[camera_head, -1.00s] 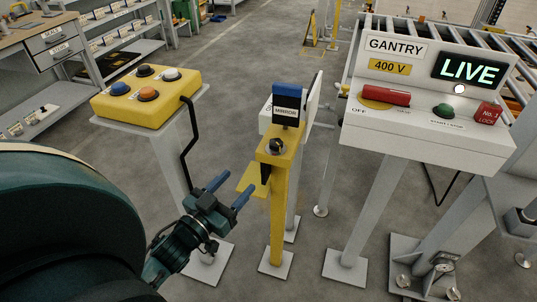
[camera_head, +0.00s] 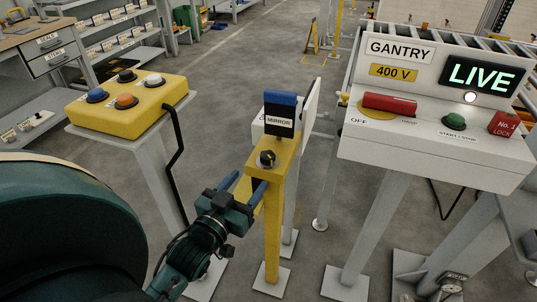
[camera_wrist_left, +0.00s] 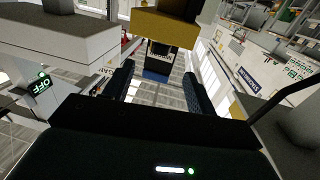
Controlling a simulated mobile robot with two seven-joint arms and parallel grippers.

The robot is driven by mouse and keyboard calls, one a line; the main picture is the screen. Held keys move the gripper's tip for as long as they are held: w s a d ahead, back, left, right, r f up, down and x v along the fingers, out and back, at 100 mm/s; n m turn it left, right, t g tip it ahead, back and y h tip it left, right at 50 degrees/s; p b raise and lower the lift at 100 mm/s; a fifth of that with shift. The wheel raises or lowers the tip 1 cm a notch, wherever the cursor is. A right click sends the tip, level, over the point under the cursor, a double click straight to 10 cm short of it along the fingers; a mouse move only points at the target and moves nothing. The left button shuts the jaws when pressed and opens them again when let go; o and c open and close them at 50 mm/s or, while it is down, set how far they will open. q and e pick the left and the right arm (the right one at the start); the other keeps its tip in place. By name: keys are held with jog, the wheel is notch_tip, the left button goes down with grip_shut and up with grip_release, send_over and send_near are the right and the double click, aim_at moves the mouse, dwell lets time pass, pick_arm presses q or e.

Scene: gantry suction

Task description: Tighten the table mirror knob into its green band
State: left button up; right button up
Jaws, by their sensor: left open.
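The mirror knob (camera_head: 267,158) is a small dark round knob with a light mark on the yellow post head, below the blue-topped MIRROR plate (camera_head: 280,120). I cannot make out its green band. My left gripper (camera_head: 244,187) is open and empty, just left of and below the knob, its blue-tipped fingers close to the yellow post (camera_head: 273,230). In the left wrist view, the open fingers of the left gripper (camera_wrist_left: 158,85) point toward the dark plate with the blue edge (camera_wrist_left: 156,74), beside a yellow block (camera_wrist_left: 163,30). The knob is not clear there. My right gripper is out of view.
A yellow button box (camera_head: 135,118) stands on a pedestal at the left. The white GANTRY panel (camera_head: 420,150), with its LIVE display (camera_head: 482,75) and red handle (camera_head: 389,103), stands close on the right. A white board (camera_head: 308,110) is just behind the post.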

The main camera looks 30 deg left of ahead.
aim_at(262, 161)
pick_arm(q)
jog(key=w, duration=0.7)
jog(key=w+a, duration=0.1)
jog(key=w, duration=0.2)
jog(key=shift+w, duration=0.3)
jog(key=shift+c, duration=0.6)
jog(key=c, duration=0.9)
jog(key=shift+o, duration=0.2)
jog(key=shift+r+m+h+p, duration=0.2)
jog(key=shift+m+h+p, duration=0.3)
jog(key=shift+h+p, duration=0.3)
jog(key=shift+f+m+h+p, duration=0.1)
jog(key=shift+m+h+p, duration=0.4)
jog(key=shift+h, duration=0.1)
jog(key=shift+f+h, duration=0.1)
jog(key=shift+h, duration=0.3)
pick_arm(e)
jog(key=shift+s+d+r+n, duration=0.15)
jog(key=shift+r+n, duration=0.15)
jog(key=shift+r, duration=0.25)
pick_arm(q)
jog(key=o, duration=1)
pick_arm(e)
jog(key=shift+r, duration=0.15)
